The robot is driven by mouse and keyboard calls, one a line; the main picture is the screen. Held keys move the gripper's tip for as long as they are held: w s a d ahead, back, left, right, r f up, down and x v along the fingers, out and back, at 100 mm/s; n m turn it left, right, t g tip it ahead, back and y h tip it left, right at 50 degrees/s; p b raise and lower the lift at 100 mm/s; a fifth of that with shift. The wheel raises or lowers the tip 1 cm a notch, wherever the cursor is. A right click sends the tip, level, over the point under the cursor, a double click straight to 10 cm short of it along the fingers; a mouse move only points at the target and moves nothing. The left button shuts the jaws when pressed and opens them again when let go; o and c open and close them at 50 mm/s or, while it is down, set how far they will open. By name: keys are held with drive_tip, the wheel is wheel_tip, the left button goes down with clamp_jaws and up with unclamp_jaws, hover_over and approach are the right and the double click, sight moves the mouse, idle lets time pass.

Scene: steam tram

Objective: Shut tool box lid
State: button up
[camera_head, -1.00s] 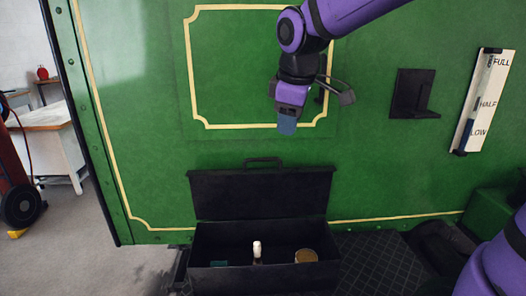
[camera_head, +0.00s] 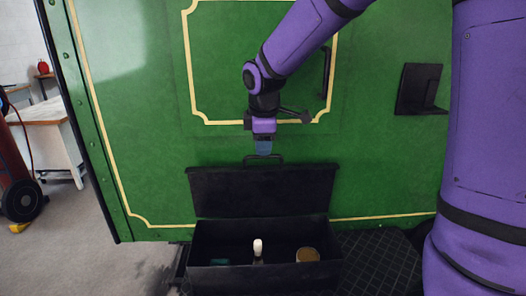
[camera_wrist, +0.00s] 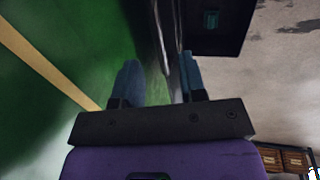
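The black tool box (camera_head: 210,277) stands on the dark floor plate against the green wall. Its lid (camera_head: 262,192) is raised upright at the back, with a handle (camera_head: 263,158) on its top edge. Inside the box are a white-topped item (camera_head: 258,248), a tan round item (camera_head: 307,255) and a small green item (camera_head: 219,262). My gripper (camera_head: 263,147) points down just above the lid's handle; whether it touches is unclear. In the wrist view its two blue fingers (camera_wrist: 158,78) are apart with nothing held between them. The wrist view shows part of the box (camera_wrist: 231,43) at the top.
The green wall (camera_head: 145,120) rises right behind the lid. A black bracket (camera_head: 421,90) is mounted on it at the right. A white-topped table (camera_head: 40,115) stands far left. Bare floor (camera_head: 95,265) lies left of the box.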

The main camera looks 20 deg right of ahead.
sight(263, 157)
drive_tip(key=shift+x, duration=1.55)
clamp_jaws()
drive_tip(key=shift+s, duration=0.1)
